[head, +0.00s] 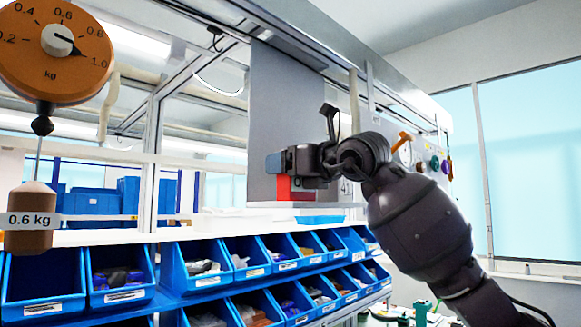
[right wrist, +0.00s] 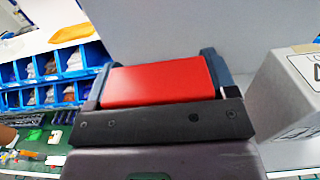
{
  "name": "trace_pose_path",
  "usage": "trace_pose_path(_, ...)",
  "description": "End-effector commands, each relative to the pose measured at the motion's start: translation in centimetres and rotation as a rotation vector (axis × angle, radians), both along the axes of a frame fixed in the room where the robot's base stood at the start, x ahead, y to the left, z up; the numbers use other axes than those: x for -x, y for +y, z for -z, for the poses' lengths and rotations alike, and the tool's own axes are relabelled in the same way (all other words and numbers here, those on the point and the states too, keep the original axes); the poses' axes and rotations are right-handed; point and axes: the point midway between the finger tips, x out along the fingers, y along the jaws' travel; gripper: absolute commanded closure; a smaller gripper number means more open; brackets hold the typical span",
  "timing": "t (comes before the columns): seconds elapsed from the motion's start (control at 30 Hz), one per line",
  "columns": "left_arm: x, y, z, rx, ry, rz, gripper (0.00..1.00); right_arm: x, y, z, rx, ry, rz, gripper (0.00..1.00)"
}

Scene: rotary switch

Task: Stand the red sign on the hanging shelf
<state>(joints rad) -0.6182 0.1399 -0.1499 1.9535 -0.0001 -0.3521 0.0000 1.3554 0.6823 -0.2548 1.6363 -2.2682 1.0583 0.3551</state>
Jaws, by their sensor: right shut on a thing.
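The red sign (head: 294,187) is a small red block. My right gripper (head: 282,164) is shut on it, with a dark finger at each end of the sign in the right wrist view (right wrist: 158,82). The hanging shelf has a tall grey back panel (head: 283,95) and a pale board (head: 262,205) below. In the head view, the sign appears just above the board, in front of the panel. I cannot tell whether it touches the board. The gripper hides part of the sign. My left gripper is not in view.
A white box with printed lettering (right wrist: 287,92) stands right of the sign. Rows of blue bins (head: 195,264) with small parts lie below the shelf. An orange dial scale (head: 57,48) with a 0.6 kg weight (head: 30,222) hangs at the left. Colored knobs (head: 440,165) are at the right.

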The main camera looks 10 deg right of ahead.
Motion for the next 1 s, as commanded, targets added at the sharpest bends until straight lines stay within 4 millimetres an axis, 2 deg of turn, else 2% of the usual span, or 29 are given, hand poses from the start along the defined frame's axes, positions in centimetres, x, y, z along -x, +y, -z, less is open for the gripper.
trace_pose_path(0.03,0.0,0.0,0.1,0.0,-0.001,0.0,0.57,0.0,0.0,0.1,0.0,0.0,0.0,0.19)
trace_pose_path(0.17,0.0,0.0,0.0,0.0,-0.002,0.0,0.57,0.0,0.0,0.1,0.0,0.0,0.0,0.0)
trace_pose_path(0.53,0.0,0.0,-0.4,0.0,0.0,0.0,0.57,0.1,-0.1,-0.3,0.0,0.0,0.001,0.0)
trace_pose_path(0.8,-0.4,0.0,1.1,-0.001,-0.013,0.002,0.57,4.1,-2.9,0.1,0.001,-0.003,0.002,0.0)
trace_pose_path(1.0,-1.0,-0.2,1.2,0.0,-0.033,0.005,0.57,7.2,-4.9,0.0,0.003,-0.002,0.003,0.0)
